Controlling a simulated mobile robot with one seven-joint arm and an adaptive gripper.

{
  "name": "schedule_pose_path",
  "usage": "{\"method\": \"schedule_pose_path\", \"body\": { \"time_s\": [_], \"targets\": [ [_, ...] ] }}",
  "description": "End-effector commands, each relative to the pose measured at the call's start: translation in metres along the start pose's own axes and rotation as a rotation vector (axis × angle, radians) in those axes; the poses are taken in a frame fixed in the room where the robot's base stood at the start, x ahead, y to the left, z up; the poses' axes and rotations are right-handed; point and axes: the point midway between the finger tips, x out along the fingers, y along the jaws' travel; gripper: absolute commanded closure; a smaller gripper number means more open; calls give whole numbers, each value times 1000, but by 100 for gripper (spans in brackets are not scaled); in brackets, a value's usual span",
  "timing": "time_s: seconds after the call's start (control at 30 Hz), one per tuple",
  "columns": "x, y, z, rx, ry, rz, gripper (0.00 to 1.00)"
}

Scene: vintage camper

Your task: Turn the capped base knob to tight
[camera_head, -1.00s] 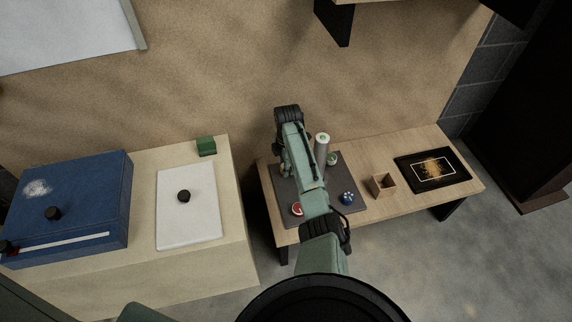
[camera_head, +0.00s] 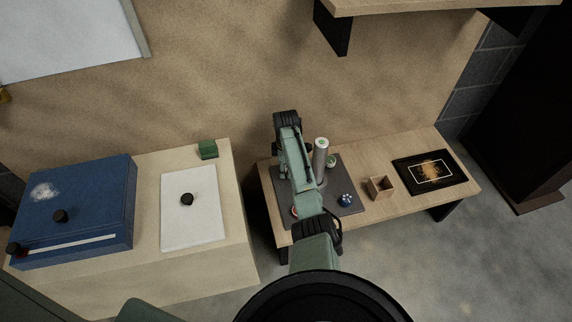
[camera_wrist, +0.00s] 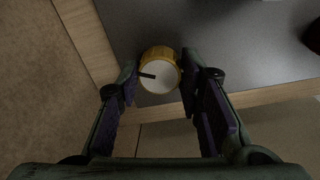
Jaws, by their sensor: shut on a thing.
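The knob (camera_wrist: 161,76) has a yellow ribbed side and a white cap with a short dark line pointing left. It stands on the dark grey mat (camera_wrist: 225,38), near the mat's edge, in the wrist view. My gripper (camera_wrist: 160,68) has one fingertip on each side of the knob and is shut on it. In the head view my arm hides the knob and the gripper. The dark mat (camera_head: 345,202) lies on the wooden bench there.
A blue knob (camera_head: 346,200) and a partly hidden red piece (camera_head: 294,211) sit nearby. A wooden box (camera_head: 381,188) and a black framed panel (camera_head: 430,171) are farther right. A shelf (camera_head: 430,8) overhangs behind.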

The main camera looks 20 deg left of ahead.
Motion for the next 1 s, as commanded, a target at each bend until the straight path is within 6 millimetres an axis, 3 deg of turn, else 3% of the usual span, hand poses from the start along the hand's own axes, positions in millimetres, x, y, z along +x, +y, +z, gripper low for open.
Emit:
{"method": "schedule_pose_path", "body": {
  "time_s": [1.0],
  "targets": [
    [0, -1, -2, 964, -50, -3, 95]
  ]
}}
